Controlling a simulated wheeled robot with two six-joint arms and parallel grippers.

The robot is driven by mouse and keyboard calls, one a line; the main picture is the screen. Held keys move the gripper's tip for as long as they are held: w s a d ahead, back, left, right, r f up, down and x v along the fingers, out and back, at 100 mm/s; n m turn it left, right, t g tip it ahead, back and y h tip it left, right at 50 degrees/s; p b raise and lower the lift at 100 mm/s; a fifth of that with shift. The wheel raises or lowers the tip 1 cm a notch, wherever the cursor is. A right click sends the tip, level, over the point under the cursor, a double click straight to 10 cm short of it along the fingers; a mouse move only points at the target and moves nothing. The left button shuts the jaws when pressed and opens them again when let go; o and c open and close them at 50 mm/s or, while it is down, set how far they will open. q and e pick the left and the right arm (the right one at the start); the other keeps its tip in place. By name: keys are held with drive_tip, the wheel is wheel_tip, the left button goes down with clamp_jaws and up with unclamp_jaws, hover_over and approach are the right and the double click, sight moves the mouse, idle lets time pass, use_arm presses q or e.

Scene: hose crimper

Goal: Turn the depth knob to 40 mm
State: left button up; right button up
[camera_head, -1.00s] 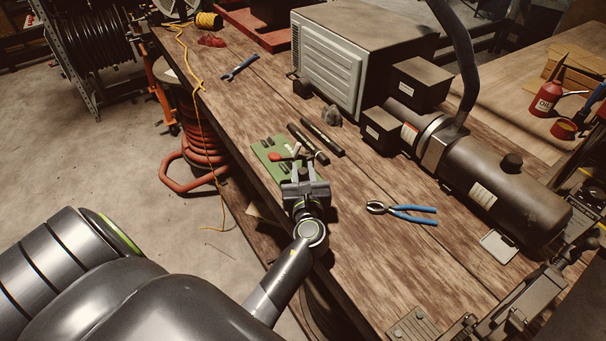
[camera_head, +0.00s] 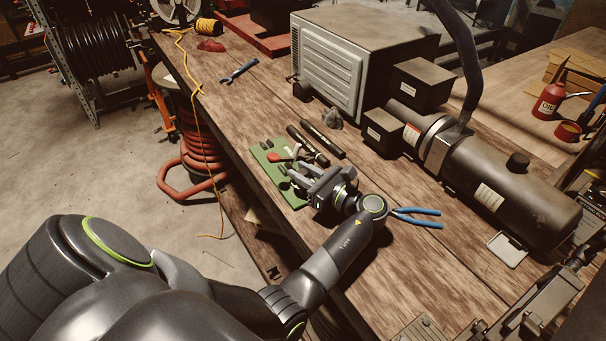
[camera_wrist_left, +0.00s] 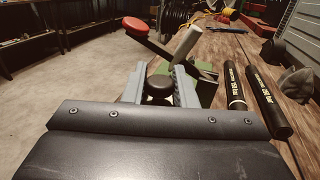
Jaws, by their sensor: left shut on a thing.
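The green crimper (camera_head: 263,165) lies near the bench's left edge in the head view. Its red-ended lever (camera_head: 279,155) also shows in the wrist view (camera_wrist_left: 135,25), beside a grey rod (camera_wrist_left: 186,42). A round black knob (camera_wrist_left: 160,89), apparently the depth knob, sits between my left gripper's fingers in the wrist view. My left gripper (camera_head: 291,180) is low over the crimper, coming from the right, and is shut on this knob. In the head view the fingers hide the knob. No depth scale or number is readable. My right gripper is not in view.
Two black tubes (camera_head: 322,138) lie just beyond the crimper. Blue-handled pliers (camera_head: 418,216) lie to the right, partly behind my left wrist. A large machine (camera_head: 350,65) stands at the back.

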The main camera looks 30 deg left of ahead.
use_arm(q)
drive_tip(key=shift+n+g, duration=0.3)
drive_tip(key=shift+g, duration=0.2)
drive_tip(key=o, duration=0.6)
drive_tip(key=shift+o, duration=0.2)
drive_tip(key=shift+f, duration=0.1)
drive_tip(key=shift+d, duration=0.35)
drive_tip(key=d+b, duration=0.2)
drive_tip(key=d, duration=0.4)
drive_tip(key=shift+s+d+b, duration=0.1)
drive_tip(key=shift+d+b, duration=0.25)
drive_tip(key=shift+d, duration=0.05)
drive_tip(key=shift+s, duration=0.1)
